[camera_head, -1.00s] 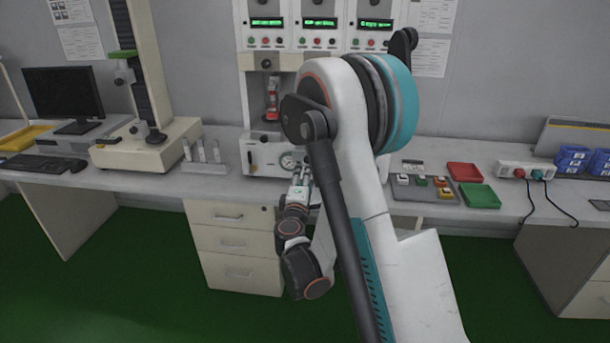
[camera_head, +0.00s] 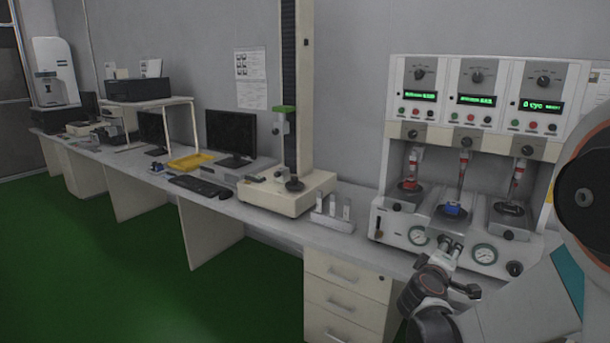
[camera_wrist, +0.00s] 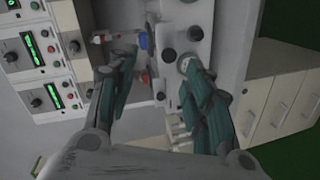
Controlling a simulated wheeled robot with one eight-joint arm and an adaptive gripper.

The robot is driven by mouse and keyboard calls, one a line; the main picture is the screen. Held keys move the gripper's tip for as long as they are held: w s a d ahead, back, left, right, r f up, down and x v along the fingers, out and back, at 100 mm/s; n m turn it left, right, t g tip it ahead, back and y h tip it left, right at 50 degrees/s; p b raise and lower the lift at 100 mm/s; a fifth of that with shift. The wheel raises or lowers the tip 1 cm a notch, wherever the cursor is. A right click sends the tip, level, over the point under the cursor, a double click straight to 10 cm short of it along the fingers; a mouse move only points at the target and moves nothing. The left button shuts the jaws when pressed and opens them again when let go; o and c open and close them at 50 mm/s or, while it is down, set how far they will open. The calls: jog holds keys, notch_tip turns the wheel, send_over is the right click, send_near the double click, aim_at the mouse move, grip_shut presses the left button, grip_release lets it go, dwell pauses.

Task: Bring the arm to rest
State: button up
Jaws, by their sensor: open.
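My gripper (camera_head: 453,247) is at the lower right in the head view, in front of the white test machine (camera_head: 400,229). In the wrist view my gripper (camera_wrist: 155,80) shows two greenish fingers spread apart with nothing between them. The test machine's base (camera_wrist: 192,15) and its displays lie beyond the fingers there. My arm's white and dark links fill the right edge of the head view. I cannot tell the exact gap between the fingertips and the machine's front.
Three stations with red and blue parts sit in the machine. A tall column stand (camera_head: 290,197), a small white rack (camera_head: 333,218), a monitor (camera_head: 231,135), a keyboard (camera_head: 200,187) and a yellow tray (camera_head: 190,162) are on the bench. Drawers (camera_head: 345,297) stand below. The green floor (camera_head: 130,270) at left is clear.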

jog(key=s+a+m+g+y, duration=0.1)
jog(key=s+a+m+y, duration=0.1)
jog(key=s+a, duration=0.3)
jog(key=s+a+m+g+y, duration=0.2)
jog(key=s+a+y, duration=0.2)
jog(key=s, duration=1)
jog(key=s+a+m+g+y, duration=0.2)
jog(key=s+a+m+y, duration=0.1)
jog(key=s+a, duration=0.4)
jog(key=s, duration=0.2)
jog(key=shift+s+r, duration=0.4)
